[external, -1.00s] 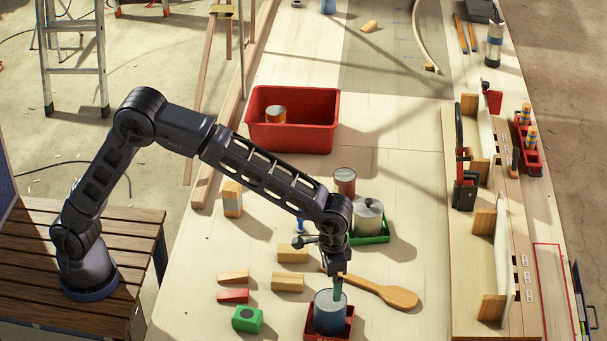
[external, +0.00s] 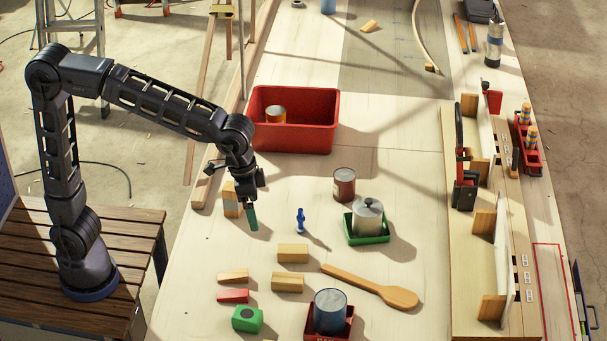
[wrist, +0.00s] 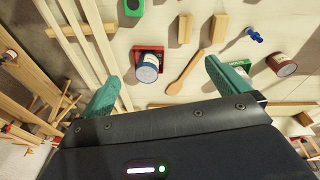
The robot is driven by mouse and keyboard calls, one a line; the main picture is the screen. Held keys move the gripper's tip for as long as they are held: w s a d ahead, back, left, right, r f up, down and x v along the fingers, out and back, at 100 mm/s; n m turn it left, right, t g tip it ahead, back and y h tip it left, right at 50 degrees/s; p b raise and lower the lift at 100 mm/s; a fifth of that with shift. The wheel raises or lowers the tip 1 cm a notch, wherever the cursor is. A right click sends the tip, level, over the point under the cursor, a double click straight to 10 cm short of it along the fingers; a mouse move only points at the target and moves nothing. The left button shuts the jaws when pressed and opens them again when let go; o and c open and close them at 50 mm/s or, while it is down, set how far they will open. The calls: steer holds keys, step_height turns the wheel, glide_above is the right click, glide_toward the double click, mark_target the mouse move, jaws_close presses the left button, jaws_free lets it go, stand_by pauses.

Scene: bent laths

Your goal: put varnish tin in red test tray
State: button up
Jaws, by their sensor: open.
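A blue tin with a pale grey lid (external: 330,313) stands upright in the small red tray (external: 350,323) at the front of the bench. I cannot read its label. The same tin (wrist: 149,68) and red tray (wrist: 137,51) show in the wrist view. My gripper (external: 252,217) is open and empty, above the bench at the left, well apart from tin and tray. Its green fingers are spread in the wrist view (wrist: 166,85). A dark red tin (external: 344,184) stands on the bare bench, also in the wrist view (wrist: 283,64).
A silver lidded pot (external: 367,217) sits in a green tray (external: 372,240). A large red bin (external: 292,139) holds an orange tin (external: 276,114). A wooden spoon (external: 395,297), wood blocks (external: 292,253), a blue peg (external: 300,221) and a green box (external: 247,319) lie about.

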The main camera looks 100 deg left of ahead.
steer(key=s+a+f+m+t, duration=0.1)
steer(key=s+a, duration=0.1)
steer(key=s, duration=1.3)
steer(key=s+a+f+m+t, duration=0.1)
steer(key=s+a, duration=0.1)
steer(key=s, duration=1.4)
steer(key=shift+a+t, duration=0.25)
steer(key=shift+t, duration=0.05)
